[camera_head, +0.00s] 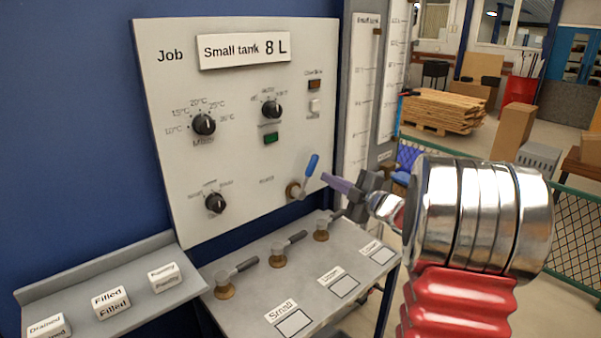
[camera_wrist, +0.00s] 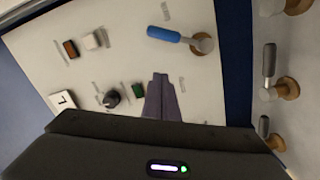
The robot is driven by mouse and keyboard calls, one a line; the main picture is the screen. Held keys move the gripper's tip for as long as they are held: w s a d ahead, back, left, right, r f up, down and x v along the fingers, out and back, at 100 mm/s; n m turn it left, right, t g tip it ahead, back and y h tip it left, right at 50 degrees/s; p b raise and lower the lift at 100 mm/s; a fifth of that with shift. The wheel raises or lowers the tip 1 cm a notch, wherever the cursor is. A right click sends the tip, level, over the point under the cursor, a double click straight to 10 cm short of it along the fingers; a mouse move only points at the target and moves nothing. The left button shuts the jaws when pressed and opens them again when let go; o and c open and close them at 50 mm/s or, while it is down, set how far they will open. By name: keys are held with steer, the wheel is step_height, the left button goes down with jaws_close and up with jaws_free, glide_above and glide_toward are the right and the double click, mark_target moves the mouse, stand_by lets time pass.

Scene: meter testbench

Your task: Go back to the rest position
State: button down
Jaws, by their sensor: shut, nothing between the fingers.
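My gripper (camera_head: 337,184) is in front of the right part of the white panel (camera_head: 165,90), at the height of the blue-handled valve (camera_head: 311,166). Its purple fingers are shut with nothing between them. In the wrist view the shut fingers (camera_wrist: 161,98) point at the panel, and the blue handle (camera_wrist: 165,35) lies beyond their tips, apart from them in the picture. The handle slants up to the right in the head view. Whether the fingertips touch the panel cannot be told.
Several brass valves with grey handles, one of them a left valve (camera_head: 225,290), stand on the grey bench (camera_head: 245,310) below. A shelf (camera_head: 150,318) with labelled blocks is at left. Knobs (camera_head: 204,125) sit on the panel. Tall gauges (camera_head: 362,100) stand behind my gripper.

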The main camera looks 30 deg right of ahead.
steer(key=d+f+m+g+h, duration=0.2)
steer(key=d+f+m+h, duration=0.3)
steer(key=d, duration=0.1)
steer(key=s+d+f+m+g+h, duration=0.2)
steer(key=s+f+m+g+h, duration=0.45)
steer(key=s, duration=0.45)
steer(key=s+a+r+m+g+y, duration=0.1)
steer(key=s+a+y, duration=0.1)
steer(key=s+a, duration=0.5)
steer(key=s+a+r+m+g+y, duration=0.1)
steer(key=s+a, duration=0.6)
steer(key=a, duration=1.1)
steer(key=s+a+r+m+g+y, duration=0.1)
steer(key=s+a+r+y, duration=0.2)
steer(key=a, duration=0.9)
steer(key=s+y, duration=0.2)
steer(key=s, duration=0.2)
steer(key=shift+a+m, duration=0.35)
steer(key=shift+a, duration=0.05)
